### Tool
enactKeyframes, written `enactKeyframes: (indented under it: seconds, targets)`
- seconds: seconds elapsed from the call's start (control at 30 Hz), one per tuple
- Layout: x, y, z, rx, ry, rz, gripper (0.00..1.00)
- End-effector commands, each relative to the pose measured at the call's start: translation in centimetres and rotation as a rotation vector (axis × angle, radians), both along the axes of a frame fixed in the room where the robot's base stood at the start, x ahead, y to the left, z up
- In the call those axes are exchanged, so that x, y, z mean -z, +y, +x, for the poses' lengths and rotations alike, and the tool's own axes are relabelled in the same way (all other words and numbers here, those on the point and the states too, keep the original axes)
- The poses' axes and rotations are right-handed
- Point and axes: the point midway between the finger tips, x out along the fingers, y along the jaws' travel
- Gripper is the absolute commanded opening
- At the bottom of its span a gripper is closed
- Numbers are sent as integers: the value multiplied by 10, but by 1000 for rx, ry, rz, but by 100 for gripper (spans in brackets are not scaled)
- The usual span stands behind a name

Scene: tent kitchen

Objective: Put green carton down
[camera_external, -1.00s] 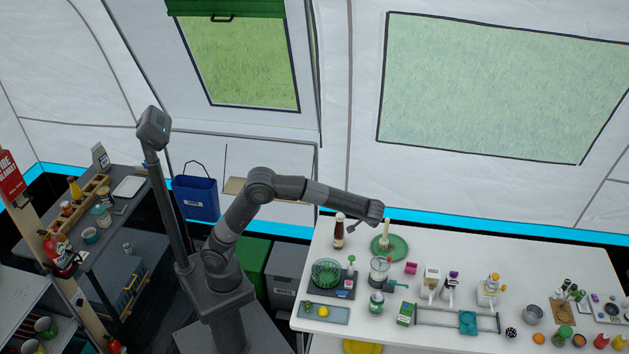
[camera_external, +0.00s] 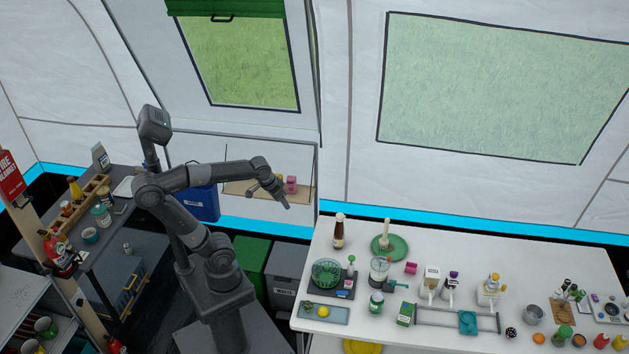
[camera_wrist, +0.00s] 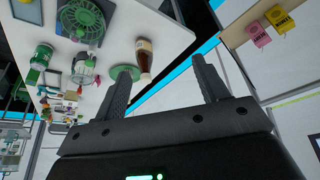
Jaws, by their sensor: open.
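A green carton (camera_external: 405,313) stands upright on the white table (camera_external: 560,255), near its front edge, just left of a grey rail frame. I cannot make the carton out for sure in the wrist view. My gripper (camera_external: 270,198) is left of the table in the air, well away from the carton. In the wrist view my gripper (camera_wrist: 163,58) is open, with its two dark fingers apart and nothing between them.
A small wall shelf (camera_external: 238,187) holds a pink carton (camera_external: 291,185) and a yellow carton near my gripper.

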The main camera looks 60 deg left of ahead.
Motion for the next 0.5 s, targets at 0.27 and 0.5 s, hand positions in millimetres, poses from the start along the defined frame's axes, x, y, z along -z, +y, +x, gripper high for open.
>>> enactKeyframes:
  seconds: [0.27, 0.5]
  targets:
    - [17, 10, -46, 51, -91, -7, 67]
    - [20, 10, -51, 62, -103, -6, 71]
